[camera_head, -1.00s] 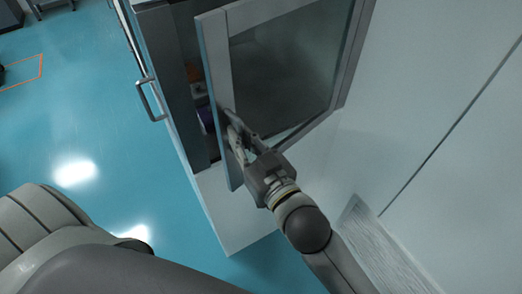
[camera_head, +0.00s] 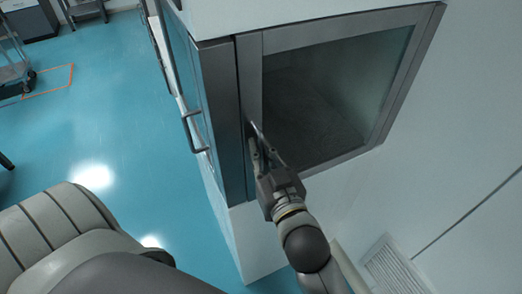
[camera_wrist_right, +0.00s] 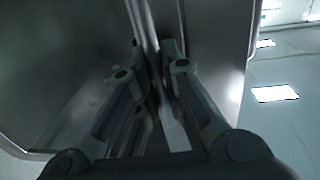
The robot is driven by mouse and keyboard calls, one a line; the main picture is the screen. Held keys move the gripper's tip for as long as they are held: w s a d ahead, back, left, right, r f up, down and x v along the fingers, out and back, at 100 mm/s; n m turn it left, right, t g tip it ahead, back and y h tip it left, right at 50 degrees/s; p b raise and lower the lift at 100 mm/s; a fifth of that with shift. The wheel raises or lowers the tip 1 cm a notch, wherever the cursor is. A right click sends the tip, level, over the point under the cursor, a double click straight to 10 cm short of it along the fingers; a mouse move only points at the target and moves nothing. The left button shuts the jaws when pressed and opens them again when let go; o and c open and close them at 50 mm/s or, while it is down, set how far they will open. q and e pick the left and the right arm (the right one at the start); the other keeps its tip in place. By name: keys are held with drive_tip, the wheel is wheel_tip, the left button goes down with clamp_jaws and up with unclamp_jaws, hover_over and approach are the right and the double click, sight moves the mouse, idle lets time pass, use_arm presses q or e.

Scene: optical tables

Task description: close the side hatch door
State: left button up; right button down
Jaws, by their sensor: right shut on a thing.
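The side hatch door (camera_head: 250,75) is a grey-framed glass panel on the cabinet's side. In the head view it lies about flush against the cabinet, with no clear gap along its free edge. My right gripper (camera_head: 258,148) is at the door's left frame bar, shut on its slim upright handle. In the right wrist view the fingers (camera_wrist_right: 155,75) sit on either side of a narrow upright strip, the handle (camera_wrist_right: 150,35). The gripper hides part of the handle. My left gripper is not in view.
The cabinet's other face has a bar handle (camera_head: 190,132) to the left. A white wall (camera_head: 450,130) with a vent grille (camera_head: 395,268) stands on the right. Blue floor (camera_head: 115,110) is open on the left, with a trolley (camera_head: 15,70) far back.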

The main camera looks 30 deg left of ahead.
drive_tip(key=shift+r, duration=0.25)
drive_tip(key=c, duration=1.7)
unclamp_jaws()
drive_tip(key=shift+a, duration=0.2)
drive_tip(key=shift+c, duration=0.2)
drive_tip(key=shift+o, duration=1.1)
drive_tip(key=shift+w+a+f, duration=0.15)
drive_tip(key=shift+a, duration=0.05)
drive_tip(key=shift+d+f, duration=0.1)
drive_tip(key=shift+d, duration=0.2)
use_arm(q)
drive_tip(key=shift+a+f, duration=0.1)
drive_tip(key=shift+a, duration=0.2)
use_arm(e)
drive_tip(key=v, duration=1.1)
drive_tip(key=shift+s+d, duration=0.25)
drive_tip(key=shift+s, duration=0.1)
